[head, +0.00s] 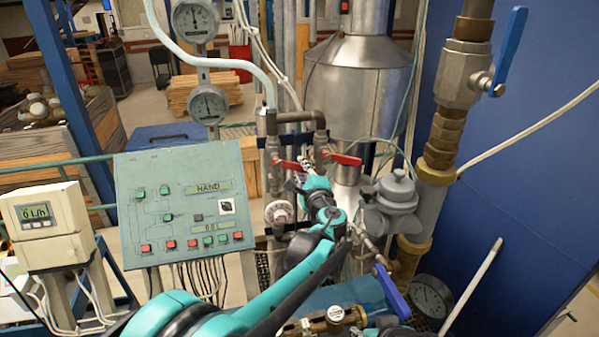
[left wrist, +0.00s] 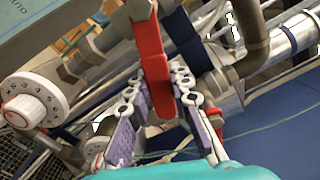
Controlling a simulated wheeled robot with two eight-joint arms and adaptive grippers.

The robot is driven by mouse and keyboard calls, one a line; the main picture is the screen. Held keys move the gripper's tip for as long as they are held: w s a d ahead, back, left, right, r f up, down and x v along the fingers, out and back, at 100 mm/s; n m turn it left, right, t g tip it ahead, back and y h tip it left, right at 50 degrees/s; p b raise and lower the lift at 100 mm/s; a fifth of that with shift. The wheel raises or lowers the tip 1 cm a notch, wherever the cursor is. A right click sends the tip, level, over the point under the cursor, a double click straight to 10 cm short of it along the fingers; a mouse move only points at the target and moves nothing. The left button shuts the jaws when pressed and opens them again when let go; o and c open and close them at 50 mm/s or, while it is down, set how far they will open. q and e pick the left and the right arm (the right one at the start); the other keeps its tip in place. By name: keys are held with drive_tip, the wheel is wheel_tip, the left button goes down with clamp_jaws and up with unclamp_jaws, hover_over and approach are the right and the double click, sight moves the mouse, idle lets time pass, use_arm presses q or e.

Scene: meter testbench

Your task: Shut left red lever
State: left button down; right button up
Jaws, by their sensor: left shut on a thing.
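The left red lever (head: 286,165) sits on the left of two pipes behind the control panel and points roughly sideways to the right. My left gripper (head: 303,168) reaches it from below and is shut on its free end. In the left wrist view, the red lever (left wrist: 153,65) runs down between the two purple-padded fingers of my left gripper (left wrist: 165,115). The right red lever (head: 343,159) sits on the neighbouring pipe, just right of the gripper. My right gripper is not in view.
A green control panel (head: 185,204) stands to the left, with pressure gauges (head: 195,20) above it. A grey regulator (head: 389,203) and a thick pipe with a blue lever (head: 509,50) stand to the right. A white-red knob (left wrist: 22,108) is close in the wrist view.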

use_arm(q)
drive_tip(key=shift+r+n, duration=0.2)
drive_tip(key=shift+n, duration=0.1)
drive_tip(key=c, duration=1.3)
unclamp_jaws()
drive_tip(key=shift+c, duration=0.2)
drive_tip(key=s+d, duration=0.2)
drive_tip(key=s, duration=1)
drive_tip(key=shift+d, duration=0.2)
drive_tip(key=shift+w+a, duration=0.1)
